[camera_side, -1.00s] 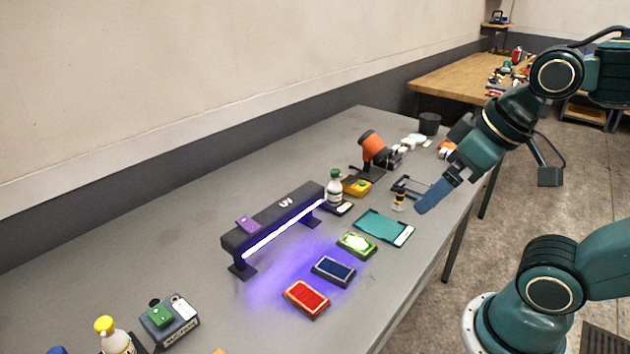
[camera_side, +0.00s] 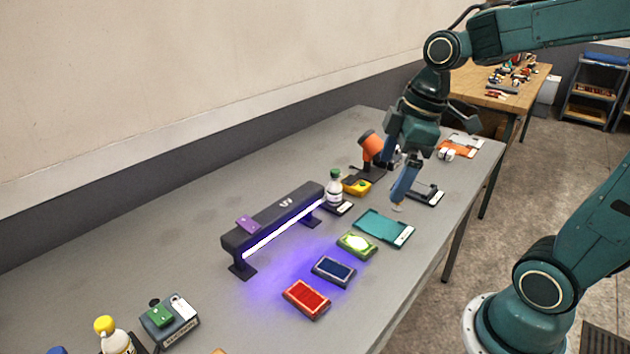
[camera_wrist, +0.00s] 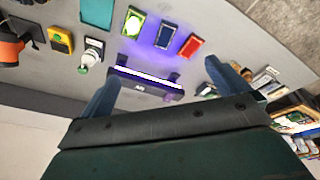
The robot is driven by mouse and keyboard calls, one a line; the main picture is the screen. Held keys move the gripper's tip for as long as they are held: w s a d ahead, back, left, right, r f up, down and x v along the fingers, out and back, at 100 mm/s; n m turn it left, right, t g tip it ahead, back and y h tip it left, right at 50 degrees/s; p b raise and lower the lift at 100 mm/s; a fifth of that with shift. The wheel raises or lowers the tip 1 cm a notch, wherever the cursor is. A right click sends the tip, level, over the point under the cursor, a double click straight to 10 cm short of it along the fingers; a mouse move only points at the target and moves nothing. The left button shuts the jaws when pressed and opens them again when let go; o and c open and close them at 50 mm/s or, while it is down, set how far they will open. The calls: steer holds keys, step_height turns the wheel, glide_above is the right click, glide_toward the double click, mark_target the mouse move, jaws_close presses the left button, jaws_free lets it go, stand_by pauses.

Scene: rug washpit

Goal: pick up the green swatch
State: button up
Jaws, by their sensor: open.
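The green swatch (camera_side: 357,244) lies flat on the grey table, in a row with a blue swatch (camera_side: 333,271) and a red swatch (camera_side: 306,298). A bright pale patch shows on its middle. In the wrist view the green swatch (camera_wrist: 133,22) is near the top, left of the blue one. My gripper (camera_side: 402,200) is above the table, behind and right of the green swatch, beyond the teal tray. Its fingers point down, open and empty, and are clear of the swatch. In the wrist view the open fingers (camera_wrist: 164,70) frame the lamp area.
A black UV lamp bar (camera_side: 275,220) stands left of the swatches and glows purple. A teal tray (camera_side: 380,229) lies between the green swatch and my gripper. A white bottle (camera_side: 335,188) and a yellow device (camera_side: 357,187) stand behind.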

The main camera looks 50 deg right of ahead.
steer(key=w+d+f+n+g+y, duration=0.2)
steer(key=w+d+f+n, duration=0.6)
steer(key=f, duration=0.4)
steer(key=shift+w+d+n+y, duration=0.35)
steer(key=shift+d+n+y, duration=0.45)
steer(key=shift+d, duration=0.45)
glide_above(357, 244)
steer(key=d, duration=0.2)
steer(key=shift+g, duration=0.3)
step_height(357, 244, down, 8)
steer(key=shift+d+r, duration=0.1)
steer(key=shift+d, duration=0.05)
steer(key=shift+x, duration=2.7)
steer(key=shift+d, duration=0.2)
